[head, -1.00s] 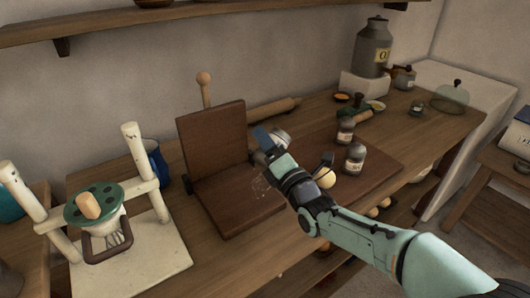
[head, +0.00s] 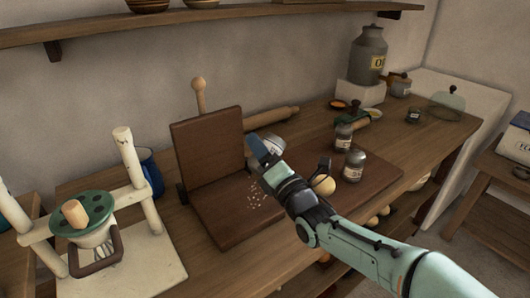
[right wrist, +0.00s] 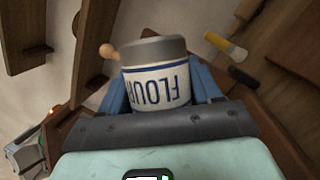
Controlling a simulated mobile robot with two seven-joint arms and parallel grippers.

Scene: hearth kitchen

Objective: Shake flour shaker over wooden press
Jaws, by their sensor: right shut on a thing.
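The wooden press (head: 214,152) stands open on the counter in the head view, its upper board upright and its lower board (head: 225,212) flat. My right gripper (head: 262,152) is above the right part of the lower board. It is shut on the flour shaker (head: 273,145), mostly hidden behind the gripper there. In the right wrist view the shaker (right wrist: 158,85) sits between the blue fingers, with a grey cap and upside-down FLOUR lettering. White flour specks (head: 262,190) show over the lower board. My left gripper is not in view.
Two spice jars (head: 354,165) and a dough ball (head: 323,185) are on a board (head: 385,175) right of the press. A white-framed device (head: 100,235) with a green disc stands at left. A rolling pin (head: 272,117) lies behind.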

